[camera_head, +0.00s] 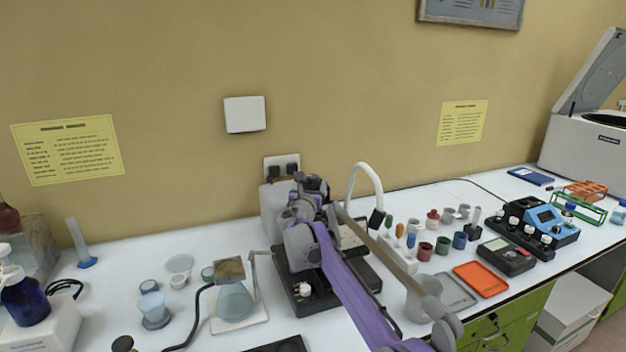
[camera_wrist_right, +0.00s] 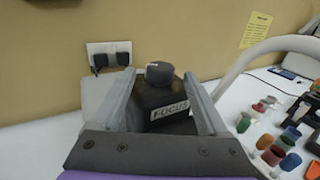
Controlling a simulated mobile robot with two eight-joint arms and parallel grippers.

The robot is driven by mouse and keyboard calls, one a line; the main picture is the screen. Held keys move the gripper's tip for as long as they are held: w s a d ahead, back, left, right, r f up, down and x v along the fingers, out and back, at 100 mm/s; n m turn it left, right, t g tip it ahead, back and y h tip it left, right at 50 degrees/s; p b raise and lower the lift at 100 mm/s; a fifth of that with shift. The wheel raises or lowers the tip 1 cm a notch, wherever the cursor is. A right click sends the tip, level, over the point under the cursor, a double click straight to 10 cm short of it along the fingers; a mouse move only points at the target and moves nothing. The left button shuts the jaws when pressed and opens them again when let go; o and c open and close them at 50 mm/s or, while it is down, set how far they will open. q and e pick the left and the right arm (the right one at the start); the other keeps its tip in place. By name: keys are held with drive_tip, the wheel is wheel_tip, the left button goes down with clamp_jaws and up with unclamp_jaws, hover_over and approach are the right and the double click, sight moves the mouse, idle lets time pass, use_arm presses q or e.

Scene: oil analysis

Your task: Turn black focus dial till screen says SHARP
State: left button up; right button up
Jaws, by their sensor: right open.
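The black focus dial (camera_wrist_right: 159,72) is a short dark round knob on top of a black housing marked FOCUS (camera_wrist_right: 169,111). My right gripper (camera_wrist_right: 158,84) is open, its two grey fingers reaching along either side of the housing, with the dial between the tips. I cannot tell whether either finger touches it. In the head view my right gripper (camera_head: 306,195) is at the instrument by the wall socket, and it and the purple arm hide much of that instrument. No screen reading SHARP is legible in either view. My left gripper is not in view.
A white curved lamp neck (camera_head: 361,172) stands just right of my gripper. A flask (camera_head: 235,302) is on a stand to the left. Several small coloured pots, an orange tray (camera_head: 480,279) and a blue device (camera_head: 548,220) fill the right side. The wall is close behind.

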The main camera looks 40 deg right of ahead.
sight(311, 181)
drive_tip(key=shift+x, duration=1.75)
clamp_jaws()
